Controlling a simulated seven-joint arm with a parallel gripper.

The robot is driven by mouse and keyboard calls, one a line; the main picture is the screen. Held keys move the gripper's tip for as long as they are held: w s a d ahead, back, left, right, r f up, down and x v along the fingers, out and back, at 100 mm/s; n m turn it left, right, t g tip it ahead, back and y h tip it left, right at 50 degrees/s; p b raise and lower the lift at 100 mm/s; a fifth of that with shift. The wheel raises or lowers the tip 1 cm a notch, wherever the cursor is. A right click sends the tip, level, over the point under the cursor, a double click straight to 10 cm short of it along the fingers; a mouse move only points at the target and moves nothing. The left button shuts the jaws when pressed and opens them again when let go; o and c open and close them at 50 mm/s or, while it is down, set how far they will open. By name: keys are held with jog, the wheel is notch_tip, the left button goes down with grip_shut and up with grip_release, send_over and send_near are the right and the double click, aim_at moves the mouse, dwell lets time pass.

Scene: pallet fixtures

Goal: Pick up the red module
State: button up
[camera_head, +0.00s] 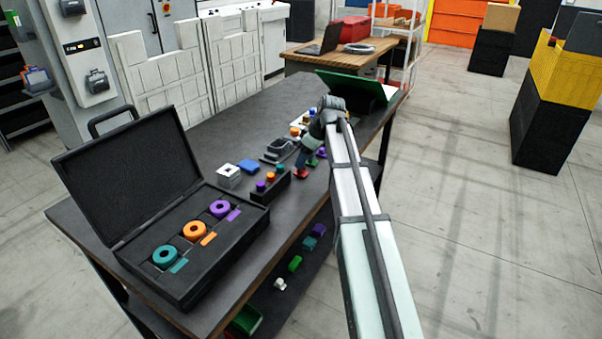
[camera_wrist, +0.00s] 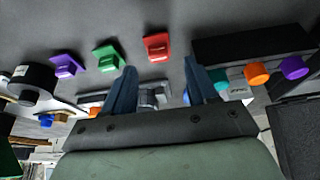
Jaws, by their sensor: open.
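The red module (camera_wrist: 157,47) is a small block lying on the dark table, near the top middle of the wrist view. In the head view the red module (camera_head: 301,173) shows just below my gripper (camera_head: 304,160), partly hidden by it. In the wrist view my gripper (camera_wrist: 159,64) has its two blue fingers spread apart with nothing held between them. The red module appears beyond the fingertips, roughly centred between them. I cannot tell the exact gap between the fingertips and the module.
A green module (camera_wrist: 109,57) and a purple module (camera_wrist: 67,65) lie left of the red one in the wrist view. A black block with coloured knobs (camera_head: 269,189) stands close by. An open black case (camera_head: 240,203) with coloured rings sits at the table's near end.

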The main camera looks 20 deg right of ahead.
jog(key=x, duration=0.4)
jog(key=shift+d+f, duration=0.1)
grip_shut()
dwell(0.4)
